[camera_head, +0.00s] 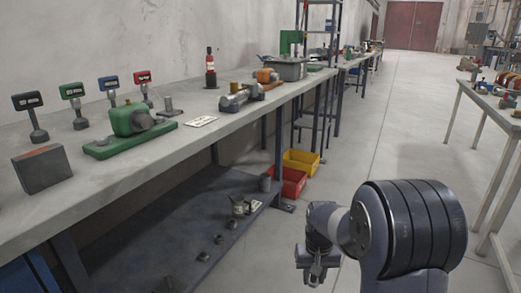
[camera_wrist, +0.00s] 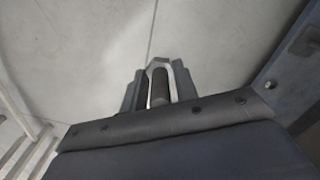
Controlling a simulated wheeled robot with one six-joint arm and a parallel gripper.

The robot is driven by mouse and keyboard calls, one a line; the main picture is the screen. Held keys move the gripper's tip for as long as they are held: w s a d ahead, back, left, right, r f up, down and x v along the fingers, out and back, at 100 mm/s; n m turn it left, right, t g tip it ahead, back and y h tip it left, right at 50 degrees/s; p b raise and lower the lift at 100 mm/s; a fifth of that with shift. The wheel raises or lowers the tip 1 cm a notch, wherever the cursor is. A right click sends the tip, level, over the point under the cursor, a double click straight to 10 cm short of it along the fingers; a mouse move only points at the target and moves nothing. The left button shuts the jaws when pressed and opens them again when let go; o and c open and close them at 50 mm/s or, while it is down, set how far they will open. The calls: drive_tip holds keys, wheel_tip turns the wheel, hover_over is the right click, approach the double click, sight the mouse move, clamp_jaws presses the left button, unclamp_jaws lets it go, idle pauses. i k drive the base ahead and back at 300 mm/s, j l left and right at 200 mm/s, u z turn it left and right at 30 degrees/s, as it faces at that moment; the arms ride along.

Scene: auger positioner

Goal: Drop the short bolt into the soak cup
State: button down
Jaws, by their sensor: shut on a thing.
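My gripper (camera_head: 312,272) hangs over the floor to the right of the workbench, apart from bench and shelf. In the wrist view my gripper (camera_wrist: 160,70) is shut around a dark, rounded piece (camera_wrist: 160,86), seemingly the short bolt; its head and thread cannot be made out. A small grey cylinder (camera_head: 265,182) stands on the lower shelf near its far end and looks like the soak cup, though its opening is too small to see. Several small dark pieces, one of them a stub (camera_head: 219,238), sit nearer on that shelf.
The lower shelf (camera_head: 190,222) lies under the bench top (camera_head: 75,205), between its legs. A small metal device (camera_head: 240,207) stands on the shelf near the cylinder. Red (camera_head: 290,182) and yellow (camera_head: 301,161) bins stand beyond. The aisle floor (camera_head: 400,130) is clear.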

sight(264, 190)
drive_tip(key=i+l, duration=0.35)
drive_tip(key=i, duration=0.15)
drive_tip(key=i+l, duration=0.3)
drive_tip(key=i, duration=0.2)
drive_tip(key=i+l, duration=0.35)
drive_tip(key=i, duration=0.2)
drive_tip(key=i+l, duration=0.35)
drive_tip(key=i, duration=0.15)
drive_tip(key=i+l, duration=0.3)
drive_tip(key=i, duration=0.2)
drive_tip(key=i+l+u, duration=0.1)
drive_tip(key=u, duration=0.25)
drive_tip(key=i+l+u, duration=0.2)
drive_tip(key=u, duration=0.2)
drive_tip(key=i+l+u, duration=0.1)
drive_tip(key=u, duration=0.25)
drive_tip(key=i+u, duration=0.35)
drive_tip(key=i, duration=0.15)
